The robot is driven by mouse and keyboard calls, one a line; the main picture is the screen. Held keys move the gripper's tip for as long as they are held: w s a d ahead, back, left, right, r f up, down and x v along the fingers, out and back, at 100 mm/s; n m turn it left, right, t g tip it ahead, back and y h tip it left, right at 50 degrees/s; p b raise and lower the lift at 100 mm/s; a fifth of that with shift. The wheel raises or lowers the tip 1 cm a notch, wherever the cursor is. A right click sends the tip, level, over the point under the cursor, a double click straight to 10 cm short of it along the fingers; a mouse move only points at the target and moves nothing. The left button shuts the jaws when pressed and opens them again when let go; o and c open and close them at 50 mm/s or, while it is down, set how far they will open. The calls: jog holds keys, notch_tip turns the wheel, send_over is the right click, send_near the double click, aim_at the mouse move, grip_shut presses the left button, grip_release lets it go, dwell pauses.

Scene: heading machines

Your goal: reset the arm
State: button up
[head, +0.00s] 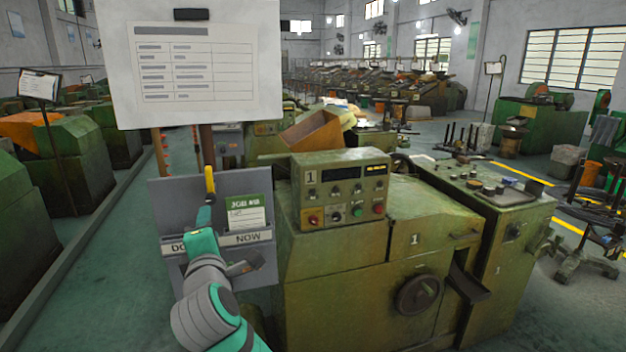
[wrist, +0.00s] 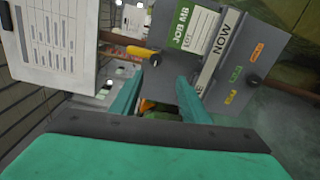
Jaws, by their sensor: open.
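My gripper (head: 207,214) is in front of the grey card panel (head: 168,205), just below a yellow piece (head: 210,180) by the brown post. In the wrist view my gripper (wrist: 157,90) has its two teal fingers spread, with nothing seen held between them. The yellow piece (wrist: 138,52) lies beyond the fingertips there. My arm reaches up from the bottom of the head view. A green-and-white job card (head: 245,213) sits in the panel above a label strip (head: 250,238) reading NOW; the strip's other end is partly hidden by my arm.
A white sheet board (head: 190,110) stands above the panel. A green machine (head: 340,270) marked 1, with a control box (head: 342,188) and handwheel (head: 417,291), is close on the right. Open green floor (head: 100,260) lies to the left, with more machines (head: 75,165) beyond.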

jog(key=s+d+f+m+h, duration=0.1)
jog(key=s+d+f+m, duration=0.35)
jog(key=f, duration=0.65)
jog(key=s+d+f+m+h, duration=0.1)
jog(key=s+d+f+m, duration=0.2)
jog(key=s+f+m, duration=0.5)
jog(key=s+d+f+m+h, duration=0.1)
jog(key=s+d+f+m, duration=0.25)
jog(key=f, duration=0.95)
jog(key=s+d+f+m+h, duration=0.1)
jog(key=s+d+f+m, duration=0.25)
jog(key=s, duration=0.35)
jog(key=s+d+f+m+h, duration=0.1)
jog(key=s+d+f+m, duration=0.1)
jog(key=s+d+f, duration=0.3)
jog(key=s+d+m+h, duration=0.1)
jog(key=s+d, duration=0.3)
jog(key=s, duration=0.5)
jog(key=s+d+m+h, duration=0.1)
jog(key=s+d, duration=0.3)
jog(key=s, duration=0.5)
jog(key=shift+r+g, duration=0.2)
jog(key=shift+g, duration=0.2)
